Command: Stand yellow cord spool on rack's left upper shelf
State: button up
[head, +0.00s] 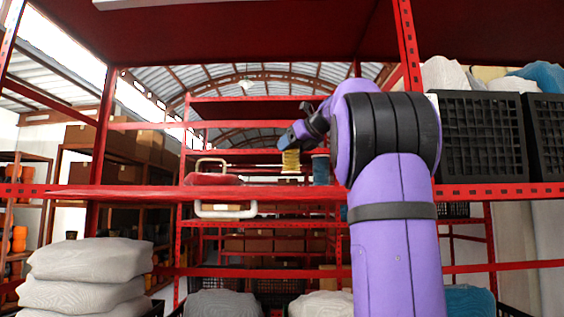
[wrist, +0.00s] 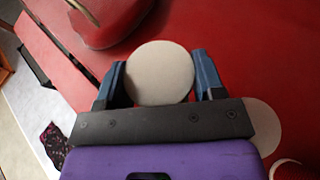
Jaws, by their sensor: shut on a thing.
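The yellow cord spool (head: 290,162) hangs upright from my gripper (head: 291,139) in the head view. In the wrist view its pale round end (wrist: 160,73) sits between the two blue fingers of my gripper (wrist: 161,80), which is shut on it. The spool is over the red upper shelf (head: 130,196). Its lower end shows higher in the picture than the foot of the blue spool (head: 321,171) to its right. I cannot tell whether it touches the shelf.
A red item with pale handles (head: 212,179) lies on the shelf, left of the yellow spool. Another pale disc (wrist: 262,125) shows right of my gripper in the wrist view. Black crates (head: 483,135) stand at the right. Grey sacks (head: 85,275) are stacked below left.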

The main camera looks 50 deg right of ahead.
aim_at(284, 159)
jog(key=shift+w+f, duration=1.7)
jog(key=shift+f, duration=0.15)
jog(key=shift+f, duration=0.1)
jog(key=o, duration=0.8)
jog(key=shift+f, duration=0.1)
jog(key=shift+s+r, duration=0.1)
jog(key=shift+r, duration=0.15)
jog(key=v, duration=1.1)
jog(key=shift+s+r, duration=0.1)
jog(key=shift+s, duration=0.3)
